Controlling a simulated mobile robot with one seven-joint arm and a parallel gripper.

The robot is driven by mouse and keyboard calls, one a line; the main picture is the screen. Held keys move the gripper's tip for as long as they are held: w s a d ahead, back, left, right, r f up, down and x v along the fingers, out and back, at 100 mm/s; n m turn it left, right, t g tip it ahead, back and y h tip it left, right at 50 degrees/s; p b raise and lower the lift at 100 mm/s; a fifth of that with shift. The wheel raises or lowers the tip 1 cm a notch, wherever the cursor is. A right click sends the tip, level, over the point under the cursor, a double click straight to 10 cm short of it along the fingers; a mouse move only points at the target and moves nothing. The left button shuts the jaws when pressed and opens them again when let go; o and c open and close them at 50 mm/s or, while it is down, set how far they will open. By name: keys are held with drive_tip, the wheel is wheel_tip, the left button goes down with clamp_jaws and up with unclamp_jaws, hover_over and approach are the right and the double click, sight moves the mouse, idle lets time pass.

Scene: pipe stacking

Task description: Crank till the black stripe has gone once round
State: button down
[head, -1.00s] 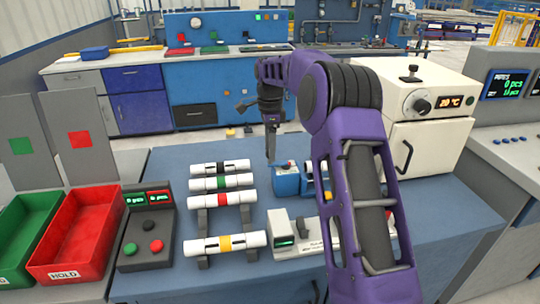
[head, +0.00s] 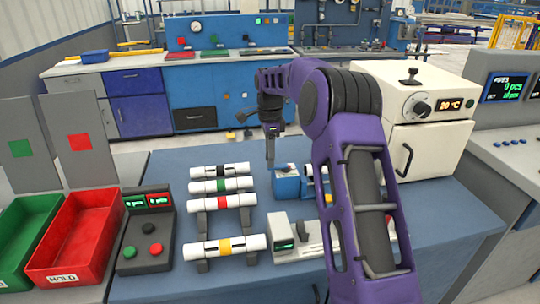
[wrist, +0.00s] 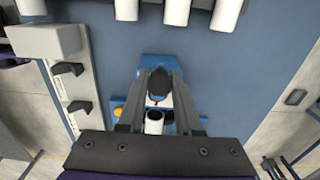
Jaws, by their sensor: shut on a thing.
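The blue crank device (head: 286,183) stands on the blue table, left of my arm in the head view. A white pipe (wrist: 154,122) sits at it, seen end-on in the wrist view; no black stripe shows on the visible part. My gripper (wrist: 161,90) is over the device, its two dark fingers shut on the black crank knob (wrist: 160,82). In the head view my gripper (head: 270,158) points down at the device's left side, and the knob cannot be made out. My arm hides the device's right part.
Left of the device, a rack holds several white pipes with coloured bands, including a black-banded one (head: 221,170). A grey-white fixture (head: 292,241) lies in front. A cream oven (head: 425,120) stands behind right. A button box (head: 149,230) and red bin (head: 75,240) are left.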

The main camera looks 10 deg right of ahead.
drive_tip(key=shift+s+r, duration=0.1)
drive_tip(key=s+n+p, duration=0.1)
drive_tip(key=n, duration=0.1)
drive_tip(key=s+n+p, duration=0.1)
drive_tip(key=n, duration=0.2)
drive_tip(key=s+d+n+p, duration=0.1)
drive_tip(key=n, duration=0.2)
drive_tip(key=shift+d, duration=0.1)
drive_tip(key=d+n+p, duration=0.1)
drive_tip(key=d+n, duration=0.1)
drive_tip(key=n, duration=0.5)
drive_tip(key=d+n+p, duration=0.1)
drive_tip(key=d+n, duration=0.2)
drive_tip(key=n, duration=0.4)
drive_tip(key=d+n+p, duration=0.2)
drive_tip(key=d+n, duration=0.1)
drive_tip(key=n, duration=0.4)
drive_tip(key=shift+w+d+n, duration=0.1)
drive_tip(key=shift+w+n, duration=0.25)
drive_tip(key=shift+n, duration=0.05)
drive_tip(key=shift+w+d+n, duration=0.15)
drive_tip(key=shift+w+n, duration=0.2)
drive_tip(key=shift+n, duration=0.55)
drive_tip(key=shift+w+d+n, duration=0.1)
drive_tip(key=shift+w+n, duration=0.25)
drive_tip(key=shift+n, duration=0.55)
